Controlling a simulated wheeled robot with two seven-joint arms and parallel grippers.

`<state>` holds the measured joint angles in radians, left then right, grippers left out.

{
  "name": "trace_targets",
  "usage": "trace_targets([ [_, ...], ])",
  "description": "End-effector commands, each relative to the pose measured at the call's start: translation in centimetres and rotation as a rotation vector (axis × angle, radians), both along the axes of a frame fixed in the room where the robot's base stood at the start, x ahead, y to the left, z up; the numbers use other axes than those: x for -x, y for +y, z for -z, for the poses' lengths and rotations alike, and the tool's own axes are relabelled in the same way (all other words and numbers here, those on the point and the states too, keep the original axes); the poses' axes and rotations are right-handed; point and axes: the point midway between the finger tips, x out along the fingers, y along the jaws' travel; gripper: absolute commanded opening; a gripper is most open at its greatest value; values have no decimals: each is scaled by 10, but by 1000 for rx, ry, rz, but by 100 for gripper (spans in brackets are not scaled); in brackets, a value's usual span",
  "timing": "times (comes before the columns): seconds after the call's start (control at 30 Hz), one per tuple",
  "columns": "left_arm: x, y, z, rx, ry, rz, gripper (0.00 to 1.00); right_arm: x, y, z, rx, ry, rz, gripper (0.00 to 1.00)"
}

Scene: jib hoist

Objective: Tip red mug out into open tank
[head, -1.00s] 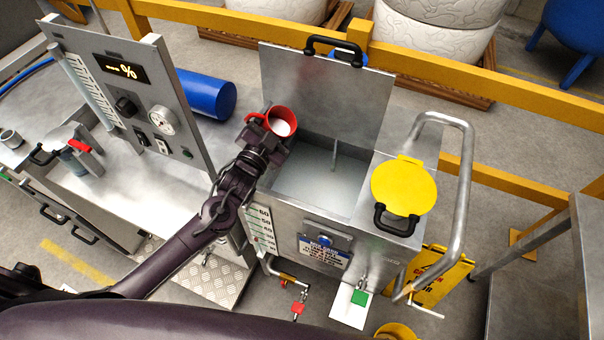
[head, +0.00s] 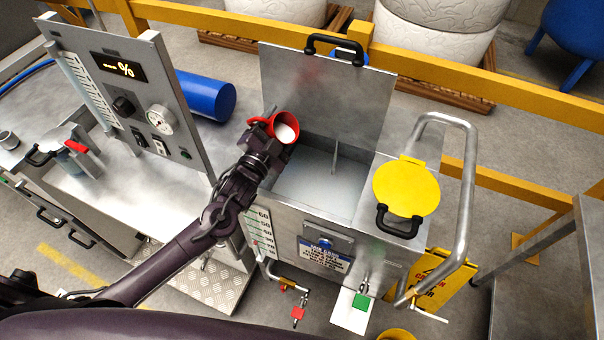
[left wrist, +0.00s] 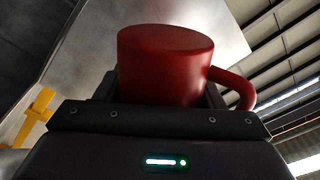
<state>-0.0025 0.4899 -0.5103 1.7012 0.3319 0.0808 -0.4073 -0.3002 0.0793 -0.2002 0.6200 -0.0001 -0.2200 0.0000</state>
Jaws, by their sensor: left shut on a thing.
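The red mug (head: 284,120) has pale, whitish contents and is tilted toward the tank in the head view. My left gripper (head: 268,136) is shut on it and holds it over the tank's left edge. In the left wrist view the mug (left wrist: 165,65) sits between the fingers of my left gripper (left wrist: 160,108), its handle to the right. The open tank (head: 300,185) is a metal box with its lid (head: 325,95) raised at the back. Inside are a pale grey surface and an upright divider. My right gripper is not in view.
A yellow round lid (head: 405,188) with a black handle lies right of the opening, beside a bent metal pipe (head: 468,190). A control panel (head: 130,95) stands left, with a blue cylinder (head: 207,96) behind it. A yellow rail (head: 480,77) runs behind.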

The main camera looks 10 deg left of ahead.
Motion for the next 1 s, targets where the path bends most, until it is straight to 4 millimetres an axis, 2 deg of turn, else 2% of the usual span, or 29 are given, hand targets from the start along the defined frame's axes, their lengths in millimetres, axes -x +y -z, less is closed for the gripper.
trace_targets([
  [1.0, 0, -2, 7, -131, -48, -1, 31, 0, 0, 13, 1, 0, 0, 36],
])
